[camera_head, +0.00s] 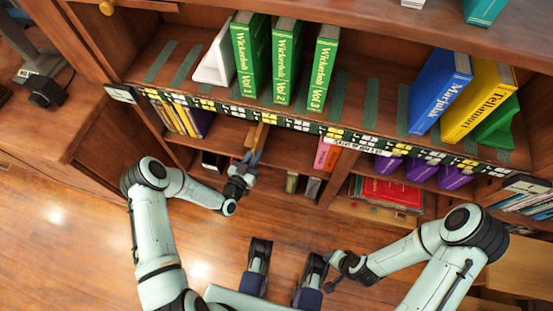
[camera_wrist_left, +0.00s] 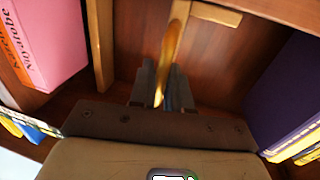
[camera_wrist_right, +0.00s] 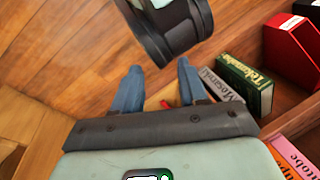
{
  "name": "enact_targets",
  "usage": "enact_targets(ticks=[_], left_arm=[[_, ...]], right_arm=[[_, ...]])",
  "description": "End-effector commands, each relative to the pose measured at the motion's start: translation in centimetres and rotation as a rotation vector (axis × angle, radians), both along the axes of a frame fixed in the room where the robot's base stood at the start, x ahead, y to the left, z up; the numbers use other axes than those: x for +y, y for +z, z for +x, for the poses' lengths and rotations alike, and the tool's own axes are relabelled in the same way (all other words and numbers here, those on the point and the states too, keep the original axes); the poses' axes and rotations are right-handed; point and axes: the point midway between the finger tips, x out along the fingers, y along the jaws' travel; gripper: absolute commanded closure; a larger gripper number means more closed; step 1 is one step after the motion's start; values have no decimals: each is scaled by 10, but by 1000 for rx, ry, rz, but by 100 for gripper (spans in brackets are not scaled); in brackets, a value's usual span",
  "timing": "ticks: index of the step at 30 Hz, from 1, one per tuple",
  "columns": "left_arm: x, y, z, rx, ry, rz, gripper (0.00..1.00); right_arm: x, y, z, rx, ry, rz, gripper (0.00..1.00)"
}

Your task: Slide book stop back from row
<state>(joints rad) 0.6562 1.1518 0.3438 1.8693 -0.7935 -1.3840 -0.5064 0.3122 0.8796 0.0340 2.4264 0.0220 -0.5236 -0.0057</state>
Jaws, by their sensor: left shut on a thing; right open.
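The wooden book stop (camera_head: 258,133) stands in the lower shelf, partly hidden by the shelf edge above it. My left gripper (camera_head: 251,157) reaches into that shelf from the front. In the left wrist view its fingers (camera_wrist_left: 161,90) are shut on the upright strip of the book stop (camera_wrist_left: 177,38), whose flat bar spreads at the top of the picture. Dark-spined books (camera_head: 202,121) with yellow labels stand to its left, and one shows large in the left wrist view (camera_wrist_left: 290,90); a gap lies between. My right gripper (camera_wrist_right: 158,88) is open and empty, outside the shelf.
Pink and orange books (camera_head: 327,153) stand to the right, beside a wooden upright. On the shelf above are a white bookend (camera_head: 214,63), green books (camera_head: 286,62), a blue book (camera_head: 440,88) and a yellow book (camera_head: 478,98). Open floor (camera_head: 60,240) lies in front.

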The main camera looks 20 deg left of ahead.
Motion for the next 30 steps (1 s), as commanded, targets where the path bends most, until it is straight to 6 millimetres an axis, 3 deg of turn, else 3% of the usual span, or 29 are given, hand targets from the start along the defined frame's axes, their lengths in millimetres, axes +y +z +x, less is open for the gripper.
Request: enact_targets(ticks=[3, 9, 23, 24, 30], left_arm=[[26, -2, -1, 1, 5, 5, 100], [47, -2, -1, 3, 4, 3, 100], [52, -2, -1, 5, 3, 2, 100], [52, -2, -1, 4, 3, 2, 70], [51, -1, 0, 2, 2, 0, 66]], right_arm=[[-3, -5, 5, -13, -6, -7, 57], [-5, -8, 10, -28, -12, -14, 57], [-6, -8, 12, -31, -13, -15, 57], [-6, -8, 11, -30, -13, -15, 57], [-6, -8, 11, -30, -13, -15, 57]])
